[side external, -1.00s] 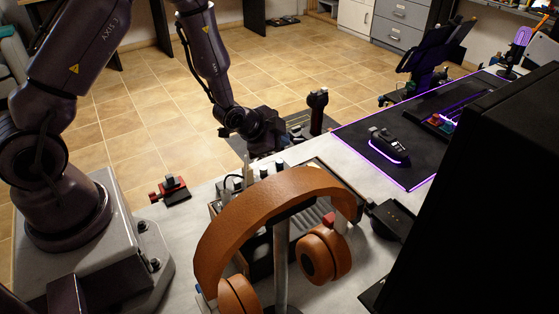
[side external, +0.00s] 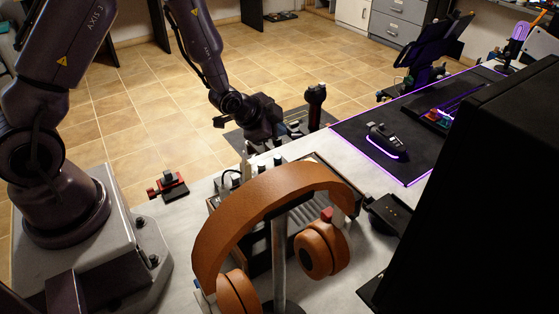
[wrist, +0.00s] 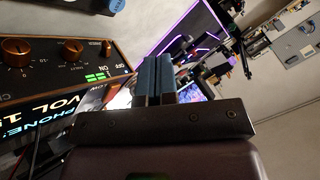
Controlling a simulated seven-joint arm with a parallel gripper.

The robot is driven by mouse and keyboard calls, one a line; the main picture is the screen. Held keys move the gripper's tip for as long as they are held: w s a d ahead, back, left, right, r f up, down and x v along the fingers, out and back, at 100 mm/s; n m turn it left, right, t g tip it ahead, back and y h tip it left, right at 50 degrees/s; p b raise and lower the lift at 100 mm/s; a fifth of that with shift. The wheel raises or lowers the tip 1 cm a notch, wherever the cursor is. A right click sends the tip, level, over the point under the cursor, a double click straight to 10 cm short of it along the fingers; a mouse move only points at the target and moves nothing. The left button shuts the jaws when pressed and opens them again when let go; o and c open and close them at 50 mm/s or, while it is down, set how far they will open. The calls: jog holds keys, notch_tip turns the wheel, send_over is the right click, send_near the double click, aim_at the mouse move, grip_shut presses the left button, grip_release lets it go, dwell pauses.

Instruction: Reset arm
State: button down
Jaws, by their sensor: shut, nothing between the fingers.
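My gripper (wrist: 156,80) shows in the wrist view as two blue-grey fingers side by side, shut with nothing between them. In the side view my gripper (side external: 262,138) hangs at the end of the bent arm, above the far edge of the grey table, just behind the control box (side external: 260,238). Its fingertips are small and dark there. In the wrist view the control box (wrist: 60,68), with orange knobs and lit green switches, is to the left of the fingers. I cannot tell how near the fingers are to it.
Orange headphones (side external: 270,185) on a metal stand fill the near middle. A small red-and-black device (side external: 167,186) lies on the table to the left. A black joystick (side external: 315,105) stands behind my gripper. A purple-lit mat (side external: 405,165) with a mouse (side external: 385,140) lies to the right.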

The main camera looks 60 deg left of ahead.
jog(key=s+f+g, duration=0.1)
jog(key=s+f+n+g, duration=0.1)
jog(key=s, duration=0.1)
jog(key=shift+s+n, duration=0.2)
jog(key=shift+n, duration=0.1)
jog(key=s+d+r+n, duration=0.3)
jog(key=s+r, duration=0.6)
jog(key=r, duration=0.4)
jog(key=s+d+r+n+g+h, duration=0.1)
jog(key=s+d+r, duration=0.3)
jog(key=s+r, duration=0.6)
notch_tip(320, 180, up, 4)
jog(key=shift+s+f+n, duration=0.1)
jog(key=shift+s+n, duration=0.1)
jog(key=shift+n, duration=0.7)
